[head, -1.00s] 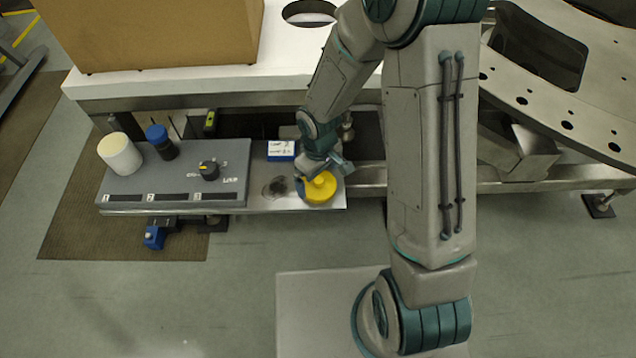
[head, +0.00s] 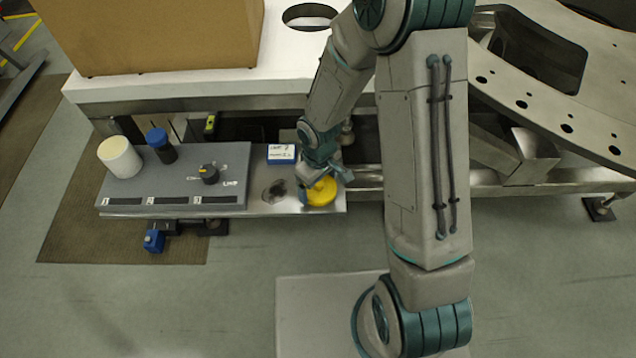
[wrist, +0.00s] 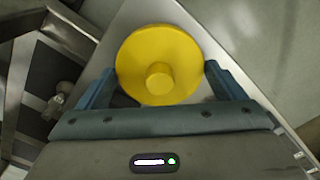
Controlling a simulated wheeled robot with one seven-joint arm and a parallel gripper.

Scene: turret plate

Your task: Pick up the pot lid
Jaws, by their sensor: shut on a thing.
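The pot lid is a round yellow disc with a short knob on top. In the head view the lid (head: 320,193) is at the right end of the metal shelf, partly hidden by my gripper (head: 320,181). In the wrist view the lid (wrist: 160,50) lies between the two blue fingers of my gripper (wrist: 158,82), one at each side of its rim. My gripper is shut on the lid across its width. I cannot tell whether the lid is clear of the shelf surface.
A blue box with a white label (head: 281,153) stands behind and left of the lid. A grey panel (head: 225,160) to the left holds a white cylinder (head: 120,157), a blue-capped jar (head: 161,146) and a black knob (head: 208,174). The shelf's metal edge (head: 270,212) is close in front.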

